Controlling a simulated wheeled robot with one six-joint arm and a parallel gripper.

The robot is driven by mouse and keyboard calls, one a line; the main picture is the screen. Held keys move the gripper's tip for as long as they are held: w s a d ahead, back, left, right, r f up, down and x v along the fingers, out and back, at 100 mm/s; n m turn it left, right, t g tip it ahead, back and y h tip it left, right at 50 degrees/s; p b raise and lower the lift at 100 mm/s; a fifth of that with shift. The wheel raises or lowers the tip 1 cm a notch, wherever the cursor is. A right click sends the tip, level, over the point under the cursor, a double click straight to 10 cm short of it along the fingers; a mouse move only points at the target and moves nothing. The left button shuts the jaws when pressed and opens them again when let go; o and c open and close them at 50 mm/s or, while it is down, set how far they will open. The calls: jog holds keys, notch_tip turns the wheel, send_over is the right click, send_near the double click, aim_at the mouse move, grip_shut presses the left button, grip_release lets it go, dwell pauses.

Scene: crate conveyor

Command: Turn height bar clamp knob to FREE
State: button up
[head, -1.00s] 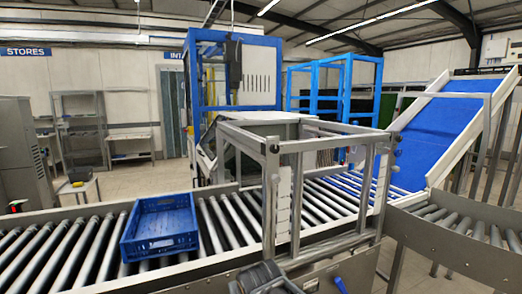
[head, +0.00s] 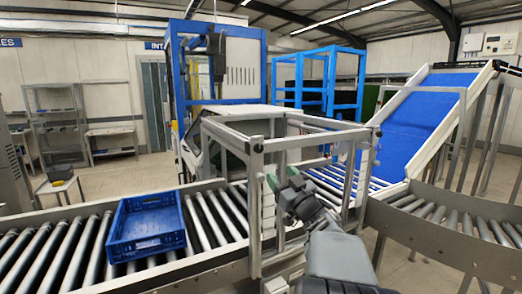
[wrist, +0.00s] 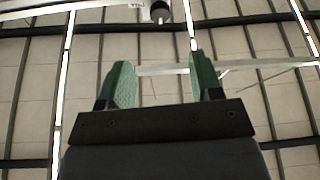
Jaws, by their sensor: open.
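A metal frame with a height bar (head: 320,139) stands over the conveyor. A small dark round part, which looks like the clamp knob (head: 258,148), sits at its near left corner. In the wrist view a dark round knob-like part (wrist: 160,12) shows at the top edge, beyond the fingertips and between their lines. I cannot read its setting. My gripper (head: 283,178) is open and empty, its green fingers pointing up in front of the frame, lower and to the right of that corner. The wrist view shows both green fingers (wrist: 160,78) apart with nothing between them.
A blue crate (head: 146,240) lies on the roller conveyor (head: 75,250) at left. Frame posts (head: 256,215) stand close to my gripper. A blue inclined belt (head: 420,115) rises at right, above another roller line (head: 450,225).

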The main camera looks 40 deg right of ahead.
aim_at(260, 149)
jog(key=p+x, duration=0.4)
jog(key=x, duration=0.8)
jog(key=shift+w, duration=0.15)
jog(key=c, duration=0.9)
